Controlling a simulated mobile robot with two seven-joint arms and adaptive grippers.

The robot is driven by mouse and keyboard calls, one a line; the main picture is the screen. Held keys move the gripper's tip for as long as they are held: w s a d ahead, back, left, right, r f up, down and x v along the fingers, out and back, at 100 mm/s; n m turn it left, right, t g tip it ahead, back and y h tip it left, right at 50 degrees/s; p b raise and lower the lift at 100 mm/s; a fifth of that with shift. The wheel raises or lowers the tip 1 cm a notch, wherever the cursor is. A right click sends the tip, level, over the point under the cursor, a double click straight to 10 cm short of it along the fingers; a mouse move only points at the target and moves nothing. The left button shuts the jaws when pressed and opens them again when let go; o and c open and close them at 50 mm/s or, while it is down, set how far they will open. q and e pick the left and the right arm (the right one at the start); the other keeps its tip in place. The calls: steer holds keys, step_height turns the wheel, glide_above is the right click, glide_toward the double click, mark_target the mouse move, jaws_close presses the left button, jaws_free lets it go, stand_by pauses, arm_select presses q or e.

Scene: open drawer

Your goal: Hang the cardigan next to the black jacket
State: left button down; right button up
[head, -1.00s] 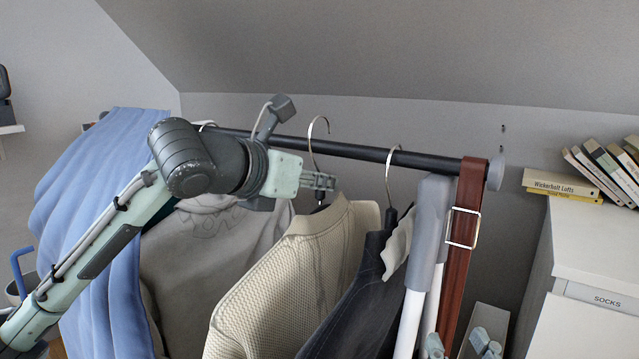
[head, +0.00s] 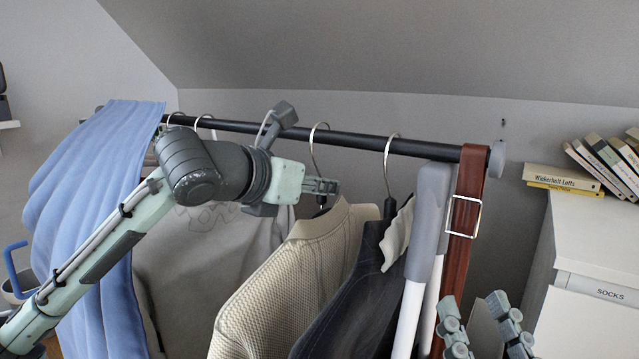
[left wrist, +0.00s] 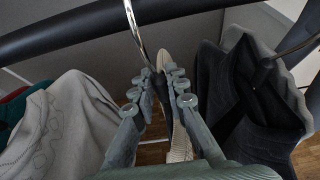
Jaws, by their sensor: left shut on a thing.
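The cream knitted cardigan (head: 300,270) is on a hanger whose metal hook (head: 319,130) loops over the black rail (head: 350,139). The hook top sits about as close above the rail as the neighbouring hook does. My left gripper (head: 330,187) is shut on the hanger's neck, just above the collar; the left wrist view shows its fingers (left wrist: 160,90) around it. The black jacket (head: 345,295) hangs directly right of the cardigan and also shows in the left wrist view (left wrist: 245,100). My right gripper (head: 473,305) is open and empty at the lower right.
A grey garment (head: 215,250) and a blue cloth (head: 95,200) hang on the left. White-grey tubes (head: 425,240) and a brown belt (head: 465,215) hang near the rail's right end. A white cabinet (head: 590,240) with books stands at the right.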

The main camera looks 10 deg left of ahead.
arm_select(q)
steer(key=shift+r, duration=0.1)
steer(key=c, duration=1.5)
jaws_free()
steer(key=shift+o, duration=0.3)
steer(key=shift+s, duration=0.1)
